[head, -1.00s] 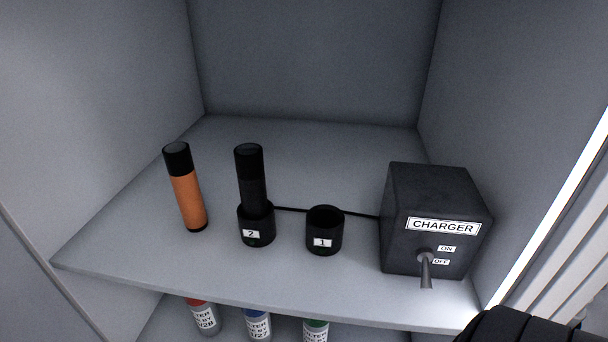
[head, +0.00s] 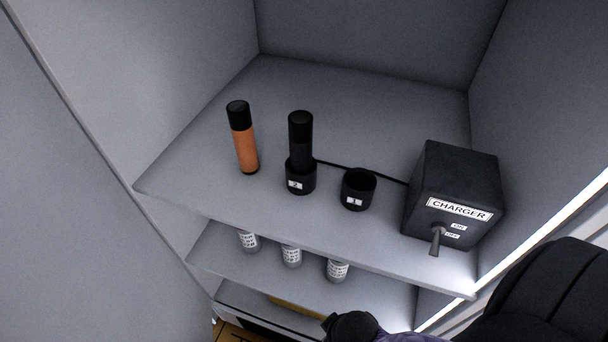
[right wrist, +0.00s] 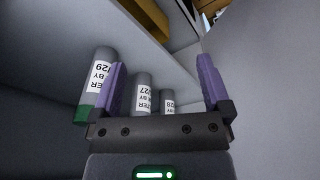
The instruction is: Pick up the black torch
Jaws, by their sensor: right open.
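The black torch (head: 300,138) stands upright in the charging cup labelled 2 (head: 300,180) on the upper shelf, in the head view. My right gripper (right wrist: 162,85) is open and empty in the right wrist view, its purple fingers spread apart, with the labelled filter canisters of the lower shelf behind them. In the head view my right arm comes in at the bottom right, well below and to the right of the torch, and the fingertips cannot be made out there. My left gripper is not in view.
An orange torch with a black cap (head: 243,140) stands left of the black one. An empty cup labelled 1 (head: 358,190) and the charger box (head: 455,190) with its switch are to the right, joined by a cable. Cabinet walls enclose both sides. Filter canisters (head: 291,256) stand on the shelf below.

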